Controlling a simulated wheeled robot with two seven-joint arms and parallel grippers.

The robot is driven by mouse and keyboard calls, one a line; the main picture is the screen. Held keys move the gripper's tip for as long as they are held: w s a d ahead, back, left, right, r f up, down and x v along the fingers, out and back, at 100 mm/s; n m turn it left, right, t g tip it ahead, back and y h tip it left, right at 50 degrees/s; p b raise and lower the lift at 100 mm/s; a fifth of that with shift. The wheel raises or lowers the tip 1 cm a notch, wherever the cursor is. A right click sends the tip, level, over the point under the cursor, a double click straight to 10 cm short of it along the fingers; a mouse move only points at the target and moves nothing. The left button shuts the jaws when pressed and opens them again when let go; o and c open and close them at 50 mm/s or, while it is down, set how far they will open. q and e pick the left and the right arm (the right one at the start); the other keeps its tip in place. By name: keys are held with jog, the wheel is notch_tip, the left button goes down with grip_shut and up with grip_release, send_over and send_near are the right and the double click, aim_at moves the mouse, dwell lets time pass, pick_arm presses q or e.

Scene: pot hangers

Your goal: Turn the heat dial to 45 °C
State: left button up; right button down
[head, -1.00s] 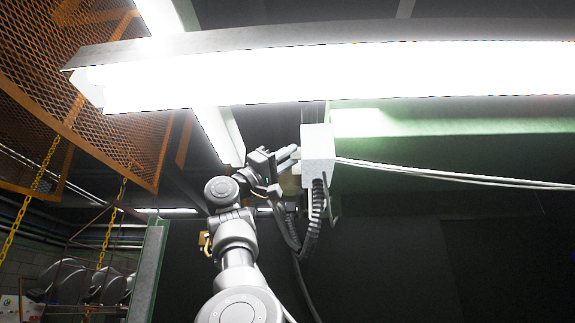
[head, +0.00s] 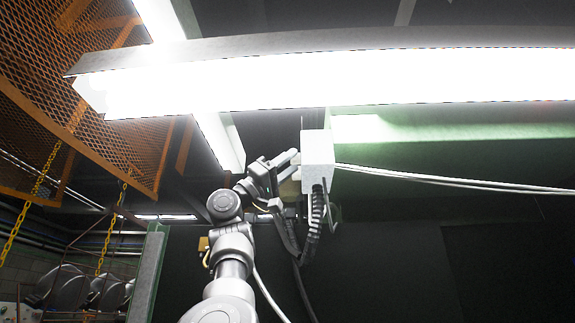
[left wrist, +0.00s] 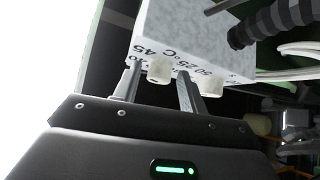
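A white box (head: 317,147) hangs below the bright lamp in the head view. In the left wrist view the box (left wrist: 195,32) carries two pale round dials on its face, with black printing including "45", "25" and "°C". My left gripper (head: 291,164) is at the left side of the box. In the left wrist view its fingers (left wrist: 159,69) stand apart on either side of one dial (left wrist: 158,70), with gaps visible. The second dial (left wrist: 210,83) is just outside the right finger. The dial's pointer setting cannot be read. My right gripper is not in view.
Black ribbed hoses (head: 313,235) hang from the box, and white cables (head: 440,177) run off to the right. A long bright lamp (head: 330,80) lies above. An orange mesh frame (head: 75,90) and yellow chains (head: 107,243) are at the left.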

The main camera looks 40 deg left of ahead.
pick_arm(q)
jog(key=shift+o, duration=0.3)
pick_arm(e)
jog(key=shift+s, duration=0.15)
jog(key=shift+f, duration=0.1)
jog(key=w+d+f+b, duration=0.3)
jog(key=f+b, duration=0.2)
jog(key=b, duration=0.1)
pick_arm(q)
jog(key=b+v, duration=0.1)
jog(key=v, duration=1)
jog(key=shift+b, duration=0.3)
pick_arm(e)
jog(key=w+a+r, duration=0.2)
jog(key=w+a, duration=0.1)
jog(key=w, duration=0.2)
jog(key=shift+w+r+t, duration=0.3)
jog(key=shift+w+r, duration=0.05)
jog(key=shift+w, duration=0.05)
